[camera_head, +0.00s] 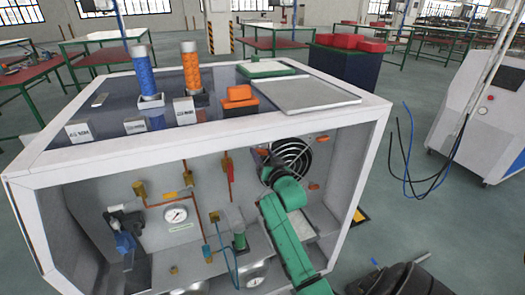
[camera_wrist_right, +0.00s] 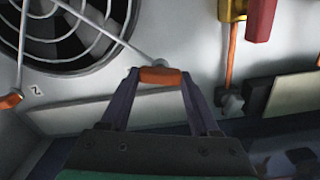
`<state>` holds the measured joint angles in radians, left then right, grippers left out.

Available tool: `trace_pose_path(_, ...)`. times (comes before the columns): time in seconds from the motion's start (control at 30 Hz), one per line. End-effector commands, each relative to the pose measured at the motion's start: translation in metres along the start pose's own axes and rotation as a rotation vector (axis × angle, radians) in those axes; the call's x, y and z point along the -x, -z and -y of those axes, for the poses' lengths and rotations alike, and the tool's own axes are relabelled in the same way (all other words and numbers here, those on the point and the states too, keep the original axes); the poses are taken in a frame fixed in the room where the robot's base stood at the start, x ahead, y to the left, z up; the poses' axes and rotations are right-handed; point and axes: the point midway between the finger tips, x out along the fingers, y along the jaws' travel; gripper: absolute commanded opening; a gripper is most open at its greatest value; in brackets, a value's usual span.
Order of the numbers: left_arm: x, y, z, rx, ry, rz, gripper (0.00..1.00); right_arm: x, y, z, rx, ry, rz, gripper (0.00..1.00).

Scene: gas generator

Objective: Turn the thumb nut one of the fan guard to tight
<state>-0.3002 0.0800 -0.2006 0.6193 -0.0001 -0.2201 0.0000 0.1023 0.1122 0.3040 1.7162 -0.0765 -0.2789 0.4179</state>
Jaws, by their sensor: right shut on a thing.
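The round fan guard (camera_head: 294,152) is on the back wall inside the open cabinet, at its upper right. Its wire rings also show at the upper left of the right wrist view (camera_wrist_right: 72,35). My right gripper (camera_wrist_right: 160,80) has its two dark fingers on either side of an orange thumb nut (camera_wrist_right: 160,75) at the end of a guard wire, and is shut on it. The number of this nut is not readable. Another orange thumb nut (camera_wrist_right: 10,100) sits at the left, beside a small mark like a turned 2. My left gripper is not in view.
The cabinet's white frame (camera_head: 372,150) surrounds the opening my right arm reaches through. A pressure gauge (camera_head: 175,214) and pipes stand left of the arm. In the wrist view, a yellow fitting (camera_wrist_right: 232,10) and red handle (camera_wrist_right: 261,18) are close at the upper right.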

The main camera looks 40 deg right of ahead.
Motion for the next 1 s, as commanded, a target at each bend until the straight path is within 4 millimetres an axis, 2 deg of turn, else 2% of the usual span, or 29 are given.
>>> trace_pose_path(0.03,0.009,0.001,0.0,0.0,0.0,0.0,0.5,0.0,0.004,0.001,-0.044,-0.001,0.001,0.07)
trace_pose_path(0.4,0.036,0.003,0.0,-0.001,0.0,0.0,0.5,0.0,0.003,-0.001,-0.395,-0.002,0.003,0.07)
trace_pose_path(1.0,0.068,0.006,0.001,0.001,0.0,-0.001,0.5,0.0,0.0,-0.003,-0.96,-0.001,0.001,0.07)
